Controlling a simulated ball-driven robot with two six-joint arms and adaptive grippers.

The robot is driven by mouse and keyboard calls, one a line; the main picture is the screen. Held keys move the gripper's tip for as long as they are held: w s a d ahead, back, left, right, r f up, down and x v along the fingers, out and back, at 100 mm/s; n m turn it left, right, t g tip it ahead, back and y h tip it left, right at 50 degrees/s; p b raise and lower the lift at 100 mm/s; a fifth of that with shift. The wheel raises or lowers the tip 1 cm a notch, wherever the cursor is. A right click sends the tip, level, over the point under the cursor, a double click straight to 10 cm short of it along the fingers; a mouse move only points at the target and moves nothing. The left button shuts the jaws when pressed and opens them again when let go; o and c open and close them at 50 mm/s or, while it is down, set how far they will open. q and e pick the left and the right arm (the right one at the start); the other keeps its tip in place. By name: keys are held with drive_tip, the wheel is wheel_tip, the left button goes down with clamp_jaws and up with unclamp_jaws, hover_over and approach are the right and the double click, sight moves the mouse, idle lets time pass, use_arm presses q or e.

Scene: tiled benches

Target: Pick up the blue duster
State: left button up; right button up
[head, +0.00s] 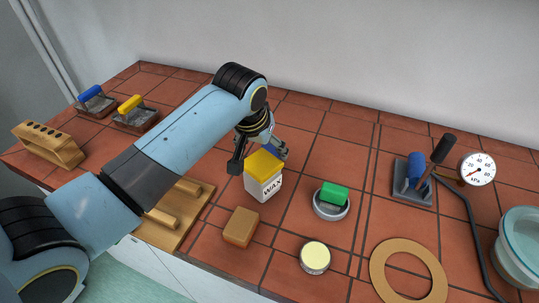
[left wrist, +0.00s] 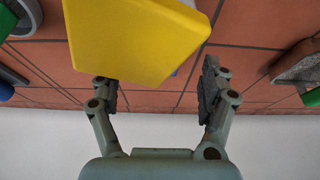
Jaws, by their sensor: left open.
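The yellow top belongs to the white WAX box (head: 264,181), which fills much of the left wrist view (left wrist: 130,40). My left gripper (head: 262,158) is open, pointing down right behind the box, which partly hides it. Its two fingers show spread apart in the left wrist view (left wrist: 160,90), with nothing between the tips. A blue-handled grey block (head: 92,98) stands at the far left. My right gripper is not in view.
A yellow-handled block (head: 135,113) and a wooden rack (head: 48,145) are at left. Right of the box are a green block (head: 334,193) in a dish, a round tin (head: 315,257), a ring (head: 408,270) and a gauge pump (head: 414,183). A sponge-like block (head: 241,227) lies in front.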

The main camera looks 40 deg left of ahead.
use_arm(q)
drive_tip(key=x, duration=0.4)
drive_tip(key=shift+w+a+f, duration=0.1)
drive_tip(key=shift+w, duration=0.25)
drive_tip(key=shift+w+f, duration=0.1)
drive_tip(key=shift+f, duration=0.25)
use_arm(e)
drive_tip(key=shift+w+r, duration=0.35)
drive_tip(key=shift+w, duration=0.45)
use_arm(q)
drive_tip(key=shift+c, duration=1.3)
drive_tip(key=c, duration=0.8)
drive_tip(key=shift+c, duration=0.2)
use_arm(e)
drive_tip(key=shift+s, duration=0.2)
use_arm(q)
drive_tip(key=shift+r+p, duration=0.2)
drive_tip(key=shift+p, duration=0.2)
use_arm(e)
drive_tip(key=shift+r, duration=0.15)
